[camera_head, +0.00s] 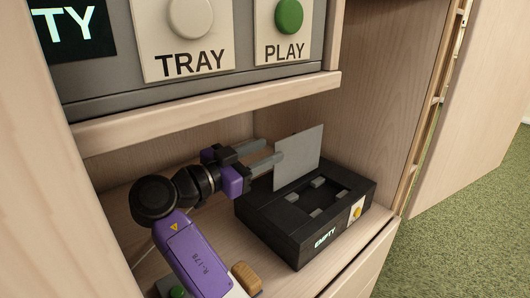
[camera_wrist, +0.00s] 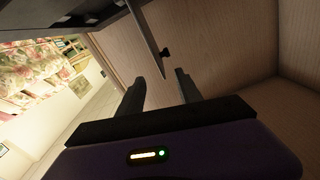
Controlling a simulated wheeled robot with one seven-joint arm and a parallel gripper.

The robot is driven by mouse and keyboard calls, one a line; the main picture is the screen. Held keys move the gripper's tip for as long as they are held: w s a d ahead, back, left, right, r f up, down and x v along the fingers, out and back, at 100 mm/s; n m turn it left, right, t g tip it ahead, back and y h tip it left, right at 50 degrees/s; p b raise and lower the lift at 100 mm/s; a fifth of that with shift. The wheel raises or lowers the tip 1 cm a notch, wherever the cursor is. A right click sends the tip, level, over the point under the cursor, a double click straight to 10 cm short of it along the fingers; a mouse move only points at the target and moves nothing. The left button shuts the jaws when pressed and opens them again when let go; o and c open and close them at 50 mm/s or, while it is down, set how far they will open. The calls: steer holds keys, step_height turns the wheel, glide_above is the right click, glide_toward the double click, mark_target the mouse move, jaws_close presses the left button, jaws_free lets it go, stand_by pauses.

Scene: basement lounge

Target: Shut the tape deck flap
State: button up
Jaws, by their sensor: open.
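The tape deck (camera_head: 285,238) is a black box low in the cabinet, with "EMPTY" on its front. Its grey flap (camera_head: 304,155) stands open and nearly upright above the deck's recess, which shows small grey blocks and no tape. My gripper (camera_head: 271,151) is open at the flap's left edge, fingers pointing right toward it. The nearer fingertip overlaps the flap's edge in the picture; I cannot tell whether they touch. In the wrist view, the flap (camera_wrist: 148,38) shows nearly edge-on, ahead of and between the open fingers (camera_wrist: 158,85). Nothing is held.
A cabinet shelf (camera_head: 210,108) is close above my gripper and carries a unit with a TRAY button (camera_head: 190,17) and a PLAY button (camera_head: 288,16). The cabinet's right wall (camera_head: 385,70) rises behind the deck.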

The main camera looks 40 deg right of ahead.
stand_by(0.3)
steer(key=a+p, duration=0.1)
steer(key=a, duration=0.6)
steer(key=shift+s+a+p, duration=0.25)
steer(key=shift+a+p, duration=0.15)
steer(key=shift+f, duration=0.1)
